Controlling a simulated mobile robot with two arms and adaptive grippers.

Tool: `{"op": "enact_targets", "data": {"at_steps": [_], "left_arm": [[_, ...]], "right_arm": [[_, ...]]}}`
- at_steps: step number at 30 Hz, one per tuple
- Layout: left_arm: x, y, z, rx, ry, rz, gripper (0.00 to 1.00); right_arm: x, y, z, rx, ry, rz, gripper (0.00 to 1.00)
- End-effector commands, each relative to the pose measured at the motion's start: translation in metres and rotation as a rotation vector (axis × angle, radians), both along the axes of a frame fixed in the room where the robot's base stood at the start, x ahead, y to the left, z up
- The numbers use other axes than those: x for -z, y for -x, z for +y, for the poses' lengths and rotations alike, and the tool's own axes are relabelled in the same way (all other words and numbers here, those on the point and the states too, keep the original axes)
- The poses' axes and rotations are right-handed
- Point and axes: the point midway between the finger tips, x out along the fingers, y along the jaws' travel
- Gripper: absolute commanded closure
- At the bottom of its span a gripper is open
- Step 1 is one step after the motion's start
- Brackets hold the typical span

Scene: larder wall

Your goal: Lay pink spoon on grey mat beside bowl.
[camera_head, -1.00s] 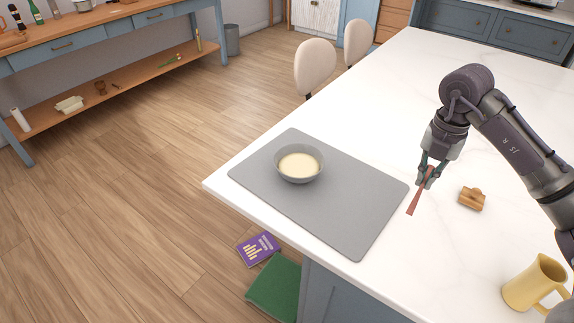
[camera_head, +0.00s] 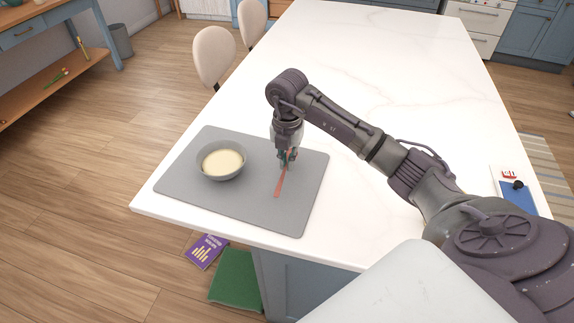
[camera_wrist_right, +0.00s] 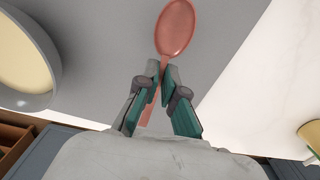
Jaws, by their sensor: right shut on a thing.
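The pink spoon (camera_head: 280,182) is held in my right gripper (camera_head: 286,163), over the right part of the grey mat (camera_head: 240,212). In the right wrist view the spoon's bowl end (camera_wrist_right: 175,28) points away from the gripper (camera_wrist_right: 163,84), whose fingers are shut on its handle. I cannot tell if the spoon touches the mat. The grey bowl (camera_head: 221,172) with cream-coloured contents sits on the mat, left of the spoon and apart from it. My left gripper is not in view.
The white countertop (camera_head: 370,50) is largely clear behind the mat. A purple book (camera_head: 206,251) and a green item (camera_head: 236,278) lie below the counter's front edge. Two cream chairs (camera_head: 213,55) stand at its left side.

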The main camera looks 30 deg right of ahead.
Motion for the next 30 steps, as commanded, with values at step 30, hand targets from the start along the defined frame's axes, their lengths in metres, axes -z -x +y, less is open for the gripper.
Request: {"op": "enact_targets", "data": {"at_steps": [30], "left_arm": [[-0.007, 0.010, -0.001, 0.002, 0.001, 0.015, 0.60]], "right_arm": [[0.031, 0.001, 0.000, -0.001, 0.000, 0.001, 0.68]]}}
